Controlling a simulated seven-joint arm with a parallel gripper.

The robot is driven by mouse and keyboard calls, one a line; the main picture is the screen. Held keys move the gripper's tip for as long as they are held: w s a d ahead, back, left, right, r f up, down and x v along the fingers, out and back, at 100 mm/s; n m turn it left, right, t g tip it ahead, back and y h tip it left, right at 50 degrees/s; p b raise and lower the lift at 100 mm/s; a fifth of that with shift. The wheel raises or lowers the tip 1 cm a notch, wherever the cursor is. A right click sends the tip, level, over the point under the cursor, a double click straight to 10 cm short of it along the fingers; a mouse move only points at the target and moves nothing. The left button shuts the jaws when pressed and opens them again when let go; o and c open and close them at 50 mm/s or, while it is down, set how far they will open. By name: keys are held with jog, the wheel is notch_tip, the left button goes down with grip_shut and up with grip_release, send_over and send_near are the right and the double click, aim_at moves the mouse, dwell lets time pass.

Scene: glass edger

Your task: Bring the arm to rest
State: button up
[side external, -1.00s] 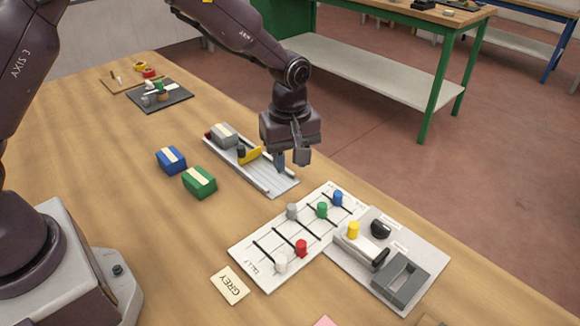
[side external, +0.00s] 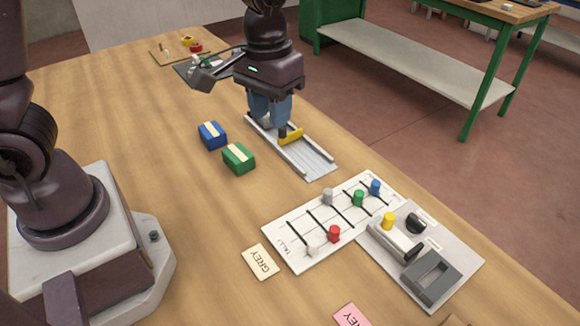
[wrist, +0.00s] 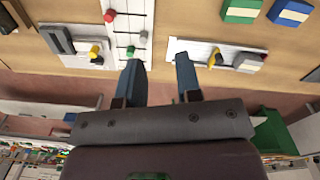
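My gripper (side external: 268,118) hangs above the far part of the white channel tray (side external: 318,165) in the side view. In the wrist view its two blue fingers (wrist: 160,88) stand wide apart with nothing between them. The tray also shows in the wrist view (wrist: 180,47); it holds a yellow piece with a dark knob (wrist: 215,58) and a grey block (wrist: 250,62). The gripper hides the grey block in the side view.
Green (side external: 238,158) and blue (side external: 212,135) blocks lie left of the tray. The tally board (side external: 290,229) bears several coloured pegs. A grey-and-white fixture panel (side external: 462,262) adjoins it. A GREY card (side external: 258,262) lies in front. A dark mat with items is at the back.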

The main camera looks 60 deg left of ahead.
jog(key=s+a+r+m+t, duration=0.1)
jog(key=s+a+r+t, duration=0.1)
jog(key=s+r, duration=0.3)
jog(key=s+a+r+m+t, duration=0.2)
jog(key=s+a+r+t, duration=0.1)
jog(key=s+r, duration=0.3)
jog(key=shift+s+r+t, duration=0.25)
jog(key=shift+s+t, duration=0.05)
jog(key=shift+s, duration=0.85)
dwell(1.3)
